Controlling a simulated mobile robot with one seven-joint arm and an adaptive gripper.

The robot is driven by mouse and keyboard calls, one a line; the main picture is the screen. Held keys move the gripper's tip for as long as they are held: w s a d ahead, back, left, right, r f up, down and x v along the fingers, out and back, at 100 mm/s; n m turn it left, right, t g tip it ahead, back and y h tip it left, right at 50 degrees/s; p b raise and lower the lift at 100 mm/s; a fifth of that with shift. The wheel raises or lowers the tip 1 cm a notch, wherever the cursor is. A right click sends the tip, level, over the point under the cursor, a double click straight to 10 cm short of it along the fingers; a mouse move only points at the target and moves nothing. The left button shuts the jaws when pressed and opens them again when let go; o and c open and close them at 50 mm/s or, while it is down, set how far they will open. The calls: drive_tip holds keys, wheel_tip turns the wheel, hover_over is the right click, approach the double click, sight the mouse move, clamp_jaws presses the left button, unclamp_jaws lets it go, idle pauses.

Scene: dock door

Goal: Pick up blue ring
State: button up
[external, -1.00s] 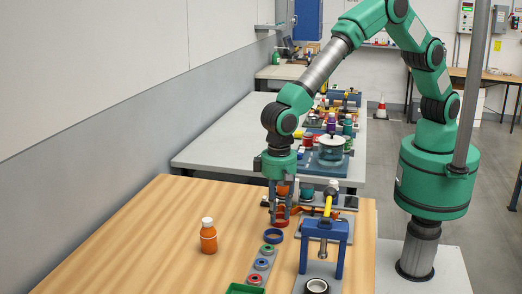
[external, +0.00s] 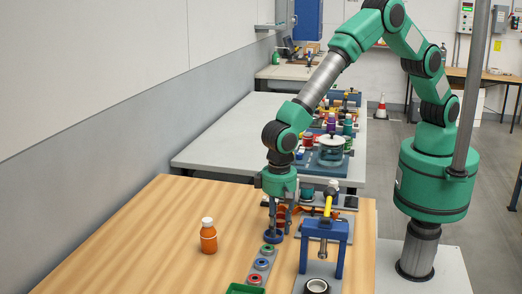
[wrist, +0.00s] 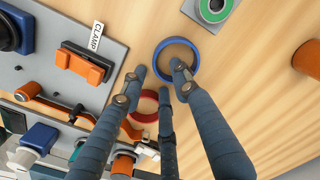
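The blue ring (wrist: 197,58) lies flat on the wooden table in the wrist view, and part of its near rim is hidden by a finger. In the external view the blue ring (external: 273,242) is directly under my fingers. My gripper (external: 274,230) points down at the ring. I cannot tell if the fingers touch it, and nothing is seen held.
A red ring (wrist: 143,116) lies close by, partly behind the fingers. A plate labelled CLAMP (wrist: 97,37) is to the left. A green ring on a grey strip (wrist: 232,5) is above. An orange bottle (external: 208,240) and a blue press frame (external: 339,252) flank the area.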

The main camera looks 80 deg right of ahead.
sight(278, 233)
idle(0.3)
clamp_jaws()
drive_tip(key=shift+r, duration=0.1)
wheel_tip(278, 233, up, 10)
drive_tip(key=p, duration=0.1)
drive_tip(key=shift+p, duration=0.4)
idle(0.3)
idle(0.5)
